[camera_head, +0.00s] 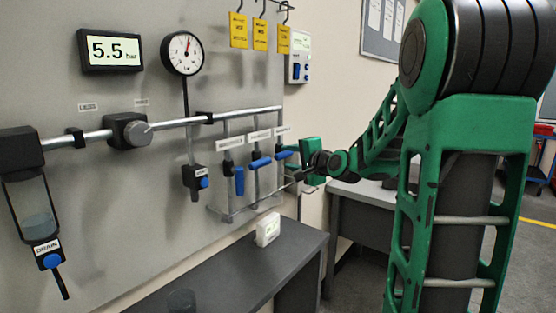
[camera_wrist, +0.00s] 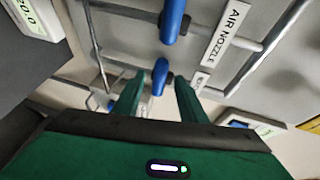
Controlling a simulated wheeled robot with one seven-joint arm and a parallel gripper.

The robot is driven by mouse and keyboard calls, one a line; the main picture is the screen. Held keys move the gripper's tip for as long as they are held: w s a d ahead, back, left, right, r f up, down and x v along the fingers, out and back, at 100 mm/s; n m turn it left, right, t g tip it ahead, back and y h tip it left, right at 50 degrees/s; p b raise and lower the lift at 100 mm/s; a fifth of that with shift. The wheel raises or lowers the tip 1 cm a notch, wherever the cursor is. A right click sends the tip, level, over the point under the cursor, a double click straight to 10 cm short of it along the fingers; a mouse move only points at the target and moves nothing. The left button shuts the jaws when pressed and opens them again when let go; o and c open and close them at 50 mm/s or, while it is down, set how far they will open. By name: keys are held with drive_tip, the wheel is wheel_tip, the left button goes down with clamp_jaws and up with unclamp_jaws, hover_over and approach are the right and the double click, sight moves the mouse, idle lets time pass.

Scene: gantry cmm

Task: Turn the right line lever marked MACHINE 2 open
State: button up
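Three blue-handled levers sit on vertical pipes in the head view. The left lever (camera_head: 239,180) hangs down; the middle lever (camera_head: 261,163) and right lever (camera_head: 285,154) lie roughly sideways. Their labels are too small to read there. My gripper (camera_head: 301,173) is just right of and below the right lever, fingertips hard to make out. In the wrist view my gripper (camera_wrist: 158,88) has its green fingers apart, with a blue lever (camera_wrist: 161,72) between the tips. I cannot tell whether they touch. A nearer blue lever (camera_wrist: 173,18) is beside the AIR NOZZLE label (camera_wrist: 228,32).
The pipe rack (camera_head: 247,209) has a lower bar near my gripper. Yellow tags (camera_head: 260,35) hang above. A drain lever (camera_head: 52,261) and pressure gauge (camera_head: 184,54) are on the panel left. A dark bench (camera_head: 225,272) with a small white device (camera_head: 268,229) stands below.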

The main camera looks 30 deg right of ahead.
sight(283, 157)
drive_tip(key=shift+w+d+f, duration=0.1)
drive_tip(key=shift+w+f, duration=0.05)
drive_tip(key=shift+w, duration=0.75)
drive_tip(key=shift+w+f, duration=0.2)
drive_tip(key=shift+w, duration=0.75)
drive_tip(key=shift+w+d+f, duration=0.1)
drive_tip(key=shift+w+f, duration=0.05)
drive_tip(key=shift+w, duration=0.75)
clamp_jaws()
drive_tip(key=shift+a, duration=0.4)
drive_tip(key=shift+d+f, duration=0.1)
